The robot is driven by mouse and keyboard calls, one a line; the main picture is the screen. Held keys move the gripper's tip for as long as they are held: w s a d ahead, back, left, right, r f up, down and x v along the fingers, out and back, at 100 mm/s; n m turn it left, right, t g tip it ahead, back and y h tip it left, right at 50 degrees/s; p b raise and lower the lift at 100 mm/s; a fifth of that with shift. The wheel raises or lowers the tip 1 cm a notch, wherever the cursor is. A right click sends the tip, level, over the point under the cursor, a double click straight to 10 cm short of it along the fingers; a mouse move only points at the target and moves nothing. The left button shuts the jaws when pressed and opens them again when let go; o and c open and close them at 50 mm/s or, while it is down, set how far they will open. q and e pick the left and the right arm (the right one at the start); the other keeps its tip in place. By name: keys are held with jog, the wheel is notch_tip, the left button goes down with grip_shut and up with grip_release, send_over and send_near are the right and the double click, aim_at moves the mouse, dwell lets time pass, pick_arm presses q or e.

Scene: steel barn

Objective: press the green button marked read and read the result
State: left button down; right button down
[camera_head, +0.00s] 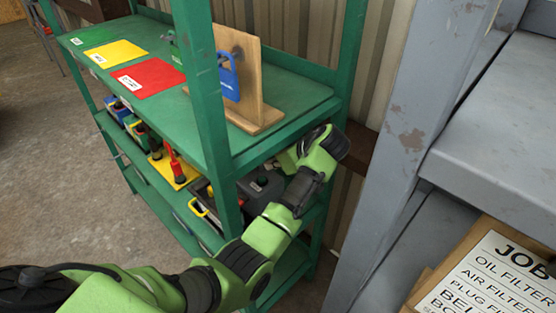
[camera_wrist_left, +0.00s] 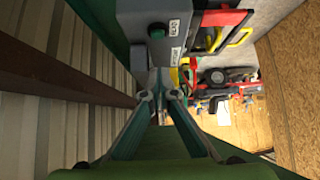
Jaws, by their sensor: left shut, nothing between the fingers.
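A grey box (camera_wrist_left: 195,12) with a round green button (camera_wrist_left: 157,32) shows at the top of the left wrist view. A white label (camera_wrist_left: 174,27) marked READ is beside the button, and a second label (camera_wrist_left: 175,55) is lower on the box. My left gripper (camera_wrist_left: 160,75) is shut and empty, its tips just below the box in the picture and apart from the button. In the head view my left arm reaches in at the right end of the green rack, near a dark box (camera_head: 262,186); the fingers are hidden there. No readout can be made out. My right gripper is not in view.
The green rack's top (camera_head: 98,52) carries yellow (camera_head: 116,53) and red (camera_head: 150,78) mats and a wooden board (camera_head: 250,88) with a blue padlock (camera_head: 229,76). Rack posts and a grey steel frame (camera_head: 385,165) flank my arm. Tools crowd the shelf beside the box.

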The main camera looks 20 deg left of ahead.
aim_at(262, 180)
pick_arm(q)
jog(key=x, duration=0.3)
jog(key=shift+a+f+p, duration=0.2)
jog(key=shift+a+p, duration=0.2)
notch_tip(262, 180, down, 4)
jog(key=shift+w+a+r+p, duration=0.15)
jog(key=shift+r+p, duration=0.05)
jog(key=shift+p, duration=0.2)
jog(key=shift+f, duration=0.5)
